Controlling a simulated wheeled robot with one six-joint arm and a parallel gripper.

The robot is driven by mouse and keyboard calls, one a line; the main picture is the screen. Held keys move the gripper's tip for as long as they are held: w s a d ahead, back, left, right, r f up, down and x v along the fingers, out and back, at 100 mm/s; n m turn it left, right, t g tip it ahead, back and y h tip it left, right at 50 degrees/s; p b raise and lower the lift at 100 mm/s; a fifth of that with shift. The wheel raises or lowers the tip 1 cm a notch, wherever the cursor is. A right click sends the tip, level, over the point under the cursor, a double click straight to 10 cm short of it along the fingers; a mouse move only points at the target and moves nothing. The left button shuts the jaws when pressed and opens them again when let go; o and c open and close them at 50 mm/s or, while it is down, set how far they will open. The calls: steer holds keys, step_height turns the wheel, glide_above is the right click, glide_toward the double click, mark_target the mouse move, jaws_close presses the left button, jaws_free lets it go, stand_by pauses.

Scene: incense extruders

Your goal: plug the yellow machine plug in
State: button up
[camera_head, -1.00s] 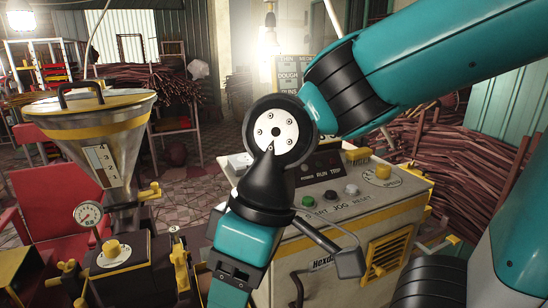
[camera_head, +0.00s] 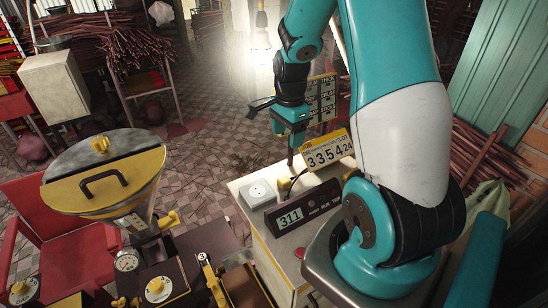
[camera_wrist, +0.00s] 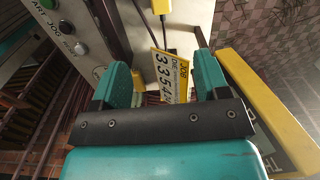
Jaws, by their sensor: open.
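My gripper (camera_head: 296,128) is beyond the far side of the cream machine, beside a yellow lot tag (camera_head: 327,155). In the wrist view my gripper (camera_wrist: 160,82) is open, its two teal fingers wide apart. The tag (camera_wrist: 168,76) shows tilted between and beyond the fingers; I cannot tell how far off it is. A small yellow block (camera_wrist: 160,6) with a dark cord (camera_wrist: 170,38) is at the top edge of the wrist view, partly cut off. I cannot tell whether it is the plug. No socket is clearly visible.
The cream machine (camera_head: 262,222) has a display panel (camera_head: 305,210) and a pale box (camera_head: 257,193) on top. A yellow-framed board (camera_wrist: 262,105) is close to the right finger. A hopper machine (camera_head: 105,170) and red chair (camera_head: 50,205) are at left. Tiled floor (camera_head: 205,100) lies open behind.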

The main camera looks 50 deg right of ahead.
steer(key=shift+w+d+m, duration=0.15)
steer(key=shift+d+m, duration=0.15)
steer(key=shift+d, duration=0.1)
steer(key=b, duration=1)
glide_toward(287, 178)
step_height(287, 178, down, 5)
steer(key=shift+w+a+f, duration=0.15)
steer(key=shift+f, duration=0.05)
steer(key=shift+r, duration=0.1)
